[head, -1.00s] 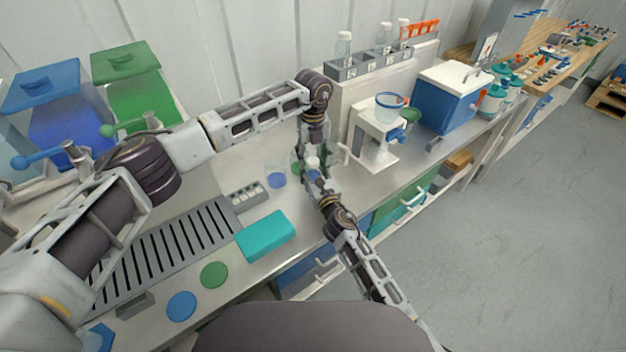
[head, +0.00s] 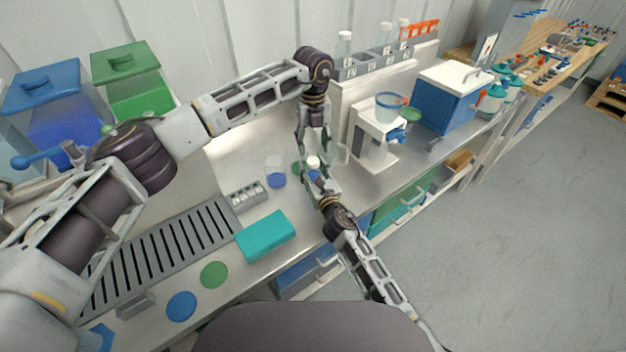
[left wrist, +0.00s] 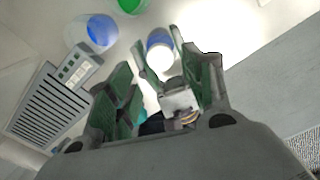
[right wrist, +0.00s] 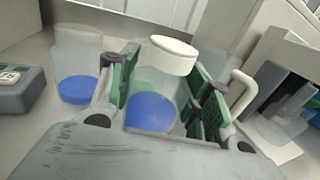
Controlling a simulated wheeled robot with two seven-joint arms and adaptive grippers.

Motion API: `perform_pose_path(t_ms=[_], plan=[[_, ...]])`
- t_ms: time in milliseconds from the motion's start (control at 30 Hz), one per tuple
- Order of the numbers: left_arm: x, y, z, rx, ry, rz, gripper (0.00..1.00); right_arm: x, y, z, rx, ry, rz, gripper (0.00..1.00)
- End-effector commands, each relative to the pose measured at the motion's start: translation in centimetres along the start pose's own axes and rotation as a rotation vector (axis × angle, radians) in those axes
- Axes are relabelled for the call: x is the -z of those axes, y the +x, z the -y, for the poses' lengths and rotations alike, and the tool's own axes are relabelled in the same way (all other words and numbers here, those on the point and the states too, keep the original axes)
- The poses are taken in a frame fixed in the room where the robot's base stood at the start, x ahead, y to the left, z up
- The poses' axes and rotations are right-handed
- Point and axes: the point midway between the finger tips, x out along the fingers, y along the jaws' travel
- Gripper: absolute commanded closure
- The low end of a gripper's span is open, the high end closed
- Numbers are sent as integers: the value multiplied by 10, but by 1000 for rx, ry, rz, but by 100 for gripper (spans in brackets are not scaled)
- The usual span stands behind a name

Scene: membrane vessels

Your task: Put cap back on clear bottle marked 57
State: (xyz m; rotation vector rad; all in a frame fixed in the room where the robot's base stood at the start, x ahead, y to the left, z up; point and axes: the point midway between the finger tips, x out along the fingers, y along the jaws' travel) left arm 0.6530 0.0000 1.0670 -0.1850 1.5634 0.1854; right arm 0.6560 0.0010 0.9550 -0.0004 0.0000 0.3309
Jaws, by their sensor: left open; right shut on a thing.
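The clear bottle (right wrist: 152,110) holds blue liquid and stands between the fingers of my right gripper (right wrist: 165,88), which is shut on it. A white cap (right wrist: 172,55) sits over the bottle's mouth; whether it is fully seated I cannot tell. In the head view the cap (head: 313,161) shows above my right gripper (head: 314,180). My left gripper (head: 312,146) is open and empty, above the cap. In the left wrist view the cap (left wrist: 160,58) lies beyond its open fingers (left wrist: 158,85). No mark 57 is readable.
A white dispenser stand (head: 377,140) is to the right. A grey block (head: 248,194), a teal box (head: 265,235) and a slotted tray (head: 165,250) lie in front and left.

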Motion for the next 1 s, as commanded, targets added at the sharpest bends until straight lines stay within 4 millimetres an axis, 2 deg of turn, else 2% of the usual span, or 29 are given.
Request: perform_pose_path(t_ms=[100, 200, 533, 767, 1000], plan=[[0, -15, 0, 1, 0, 1, 48, 0, 0, 0, 0, 0, 0, 100], [0, -21, 0, 1, 0, 0, 48, 0, 0, 0, 0, 0, 0, 100], [0, -20, 0, 0, 0, 0, 48, 0, 0, 0, 0, 0, 0, 100], [0, -12, 0, 0, 0, -1, 48, 0, 0, 0, 0, 0, 0, 100], [0, 12, 0, 0, 0, -1, 48, 0, 0, 0, 0, 0, 0, 100]])
